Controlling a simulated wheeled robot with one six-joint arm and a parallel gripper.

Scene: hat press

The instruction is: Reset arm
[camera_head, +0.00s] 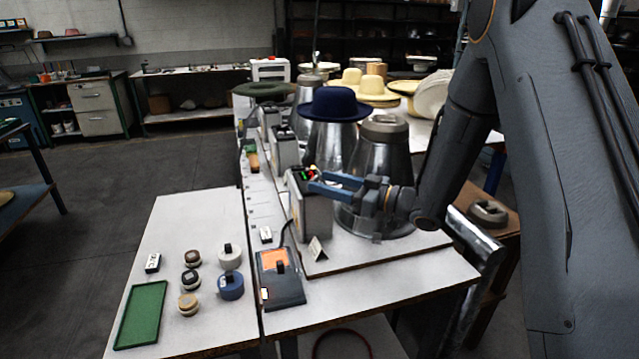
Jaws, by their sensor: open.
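My gripper (328,183) has blue fingers and is open and empty. It points left, just in front of a grey control box (312,215) with red and green buttons on its sloped top. My dark grey arm reaches in from the right side. The fingers appear close to the box's top, but I cannot tell whether they touch it. Behind the wrist stands a metal cone press (368,155) with a grey cap, partly hidden by my gripper.
A navy hat (334,104) sits on the press behind. On the white table lie a green tray (141,315), several ribbon rolls such as a blue one (231,288), and a dark device with an orange pad (273,262). The floor at left is clear.

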